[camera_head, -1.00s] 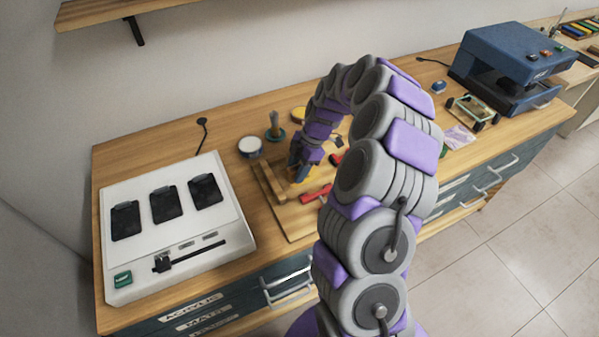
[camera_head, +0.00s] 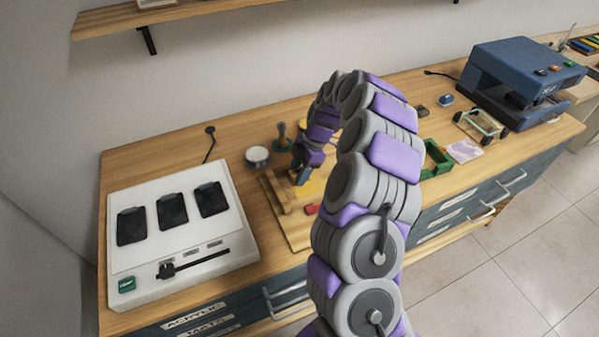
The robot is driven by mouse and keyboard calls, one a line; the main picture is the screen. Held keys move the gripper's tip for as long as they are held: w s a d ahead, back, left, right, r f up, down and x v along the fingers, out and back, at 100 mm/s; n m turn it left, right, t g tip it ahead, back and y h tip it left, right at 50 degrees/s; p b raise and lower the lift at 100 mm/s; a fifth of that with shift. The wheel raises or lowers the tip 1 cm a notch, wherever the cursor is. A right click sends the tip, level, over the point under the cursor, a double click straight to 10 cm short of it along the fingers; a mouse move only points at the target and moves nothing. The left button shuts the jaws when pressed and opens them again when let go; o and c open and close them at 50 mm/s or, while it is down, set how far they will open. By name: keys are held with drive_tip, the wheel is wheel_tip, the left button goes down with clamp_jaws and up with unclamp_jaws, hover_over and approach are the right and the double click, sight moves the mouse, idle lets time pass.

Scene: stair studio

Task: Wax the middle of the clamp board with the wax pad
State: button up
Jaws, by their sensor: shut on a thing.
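The clamp board (camera_head: 296,231) is a light wooden board with raised wooden strips on its left side. It lies on the bench right of the white machine, and my arm hides much of its right part. My gripper (camera_head: 301,177) points down over the board's upper middle. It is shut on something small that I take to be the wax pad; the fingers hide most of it. A yellow patch (camera_head: 311,190) shows beside the fingers. A red clamp part (camera_head: 311,209) shows at the board's near side. Whether the pad touches the surface I cannot tell.
A white machine (camera_head: 235,229) with black pads stands to the left. A green box (camera_head: 436,160), a glass-sided frame (camera_head: 480,126) and a blue machine (camera_head: 515,75) stand to the right.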

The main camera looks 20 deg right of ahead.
sight(293, 170)
drive_tip(key=r, duration=0.2)
drive_tip(key=w+r, duration=0.1)
drive_tip(key=r, duration=0.1)
drive_tip(key=shift+s+a+r, duration=0.1)
drive_tip(key=shift+r, duration=0.8)
drive_tip(key=shift+s+r, duration=0.15)
drive_tip(key=shift+r+p, duration=0.35)
drive_tip(key=shift+r, duration=1.1)
